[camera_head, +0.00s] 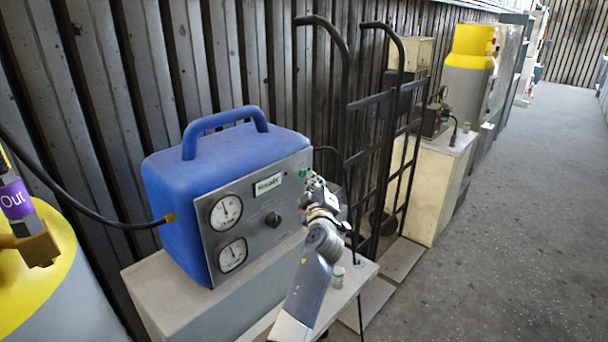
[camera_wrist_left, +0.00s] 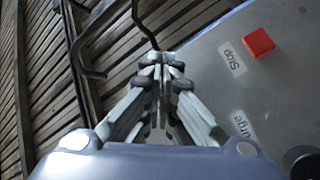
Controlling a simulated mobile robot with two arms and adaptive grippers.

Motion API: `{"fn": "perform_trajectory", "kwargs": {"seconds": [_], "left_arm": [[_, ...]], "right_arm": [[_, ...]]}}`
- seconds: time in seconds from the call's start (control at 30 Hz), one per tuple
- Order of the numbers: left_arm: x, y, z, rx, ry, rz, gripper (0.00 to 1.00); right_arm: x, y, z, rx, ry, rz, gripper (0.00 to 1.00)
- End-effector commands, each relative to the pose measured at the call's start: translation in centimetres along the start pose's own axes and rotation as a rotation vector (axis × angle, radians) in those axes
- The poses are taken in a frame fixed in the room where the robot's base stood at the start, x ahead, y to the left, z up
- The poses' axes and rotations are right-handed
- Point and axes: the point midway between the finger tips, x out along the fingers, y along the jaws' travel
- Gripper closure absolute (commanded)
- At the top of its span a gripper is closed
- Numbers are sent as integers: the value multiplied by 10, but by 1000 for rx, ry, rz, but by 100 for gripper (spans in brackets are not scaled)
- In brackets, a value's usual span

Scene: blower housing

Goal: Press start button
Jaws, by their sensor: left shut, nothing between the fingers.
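The blue machine (camera_head: 215,165) with a grey front panel (camera_head: 262,238) stands on a grey block. A small green button (camera_head: 303,173) shows at the panel's upper right; its label is too small to read. My left gripper (camera_head: 309,180) is in front of the panel's right edge, close to this button; contact cannot be told. In the left wrist view the gripper's fingers (camera_wrist_left: 163,62) are shut and empty at the panel's edge. A red square button (camera_wrist_left: 260,42) beside a "Stop" label (camera_wrist_left: 232,57) lies to their right. No green button shows there. My right gripper is out of view.
The panel has two gauges (camera_head: 226,211) and a black knob (camera_head: 273,219). A black hand truck (camera_head: 385,140) stands behind my left arm. A yellow-topped cylinder (camera_head: 75,300) is at the lower left. The floor at the right is clear.

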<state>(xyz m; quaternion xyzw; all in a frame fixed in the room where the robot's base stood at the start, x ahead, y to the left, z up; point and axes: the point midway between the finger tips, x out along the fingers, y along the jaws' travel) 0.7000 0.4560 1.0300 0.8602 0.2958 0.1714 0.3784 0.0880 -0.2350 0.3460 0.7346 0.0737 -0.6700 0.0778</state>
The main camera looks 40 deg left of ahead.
Motion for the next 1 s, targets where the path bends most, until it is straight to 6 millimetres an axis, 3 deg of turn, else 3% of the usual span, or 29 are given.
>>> {"fn": "perform_trajectory", "kwargs": {"seconds": [1.0], "left_arm": [[6,-5,-5,0,0,0,100]], "right_arm": [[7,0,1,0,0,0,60]]}}
